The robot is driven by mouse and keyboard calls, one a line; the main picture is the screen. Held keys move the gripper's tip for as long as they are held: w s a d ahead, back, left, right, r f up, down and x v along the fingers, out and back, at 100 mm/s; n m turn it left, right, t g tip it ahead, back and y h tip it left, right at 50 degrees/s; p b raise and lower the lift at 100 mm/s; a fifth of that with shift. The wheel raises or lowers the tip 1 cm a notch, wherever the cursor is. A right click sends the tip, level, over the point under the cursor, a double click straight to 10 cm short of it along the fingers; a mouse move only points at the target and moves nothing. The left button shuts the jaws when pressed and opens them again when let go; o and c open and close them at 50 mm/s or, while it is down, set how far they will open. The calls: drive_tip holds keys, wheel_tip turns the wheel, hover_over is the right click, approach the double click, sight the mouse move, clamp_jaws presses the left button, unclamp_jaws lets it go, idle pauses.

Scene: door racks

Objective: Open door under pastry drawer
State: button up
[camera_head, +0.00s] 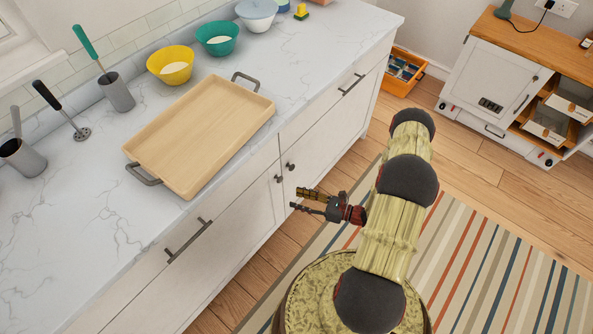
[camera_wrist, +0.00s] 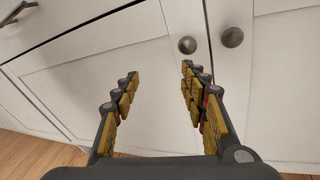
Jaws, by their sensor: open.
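White cabinet doors stand closed under the counter. The left door (camera_wrist: 110,70) and right door (camera_wrist: 285,90) meet at a vertical seam in the wrist view. A dark round knob (camera_wrist: 187,45) is on the left door, and another knob (camera_wrist: 232,37) is on the right door. The head view shows two drawers above the doors, with bar handles at left (camera_head: 189,240) and right (camera_head: 351,84). I cannot tell which is the pastry drawer. My gripper (camera_wrist: 158,76) is open and empty, facing the left door; its right finger is just below the left knob, apart from it.
On the counter are a wooden tray (camera_head: 200,135), a yellow bowl (camera_head: 171,65), a green bowl (camera_head: 217,38) and utensil holders (camera_head: 117,92). An orange crate (camera_head: 403,71) and a white cabinet (camera_head: 490,80) stand beyond. A striped rug (camera_head: 480,260) covers the open floor.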

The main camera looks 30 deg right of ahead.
sight(293, 168)
drive_tip(key=w+d+m+t+h, duration=0.3)
drive_tip(key=w+d+t+h, duration=0.15)
drive_tip(key=d, duration=0.35)
drive_tip(key=shift+g, duration=0.35)
drive_tip(key=shift+b+x, duration=0.9)
drive_tip(key=shift+x, duration=3)
drive_tip(key=shift+r, duration=0.15)
drive_tip(key=shift+c, duration=1)
clamp_jaws()
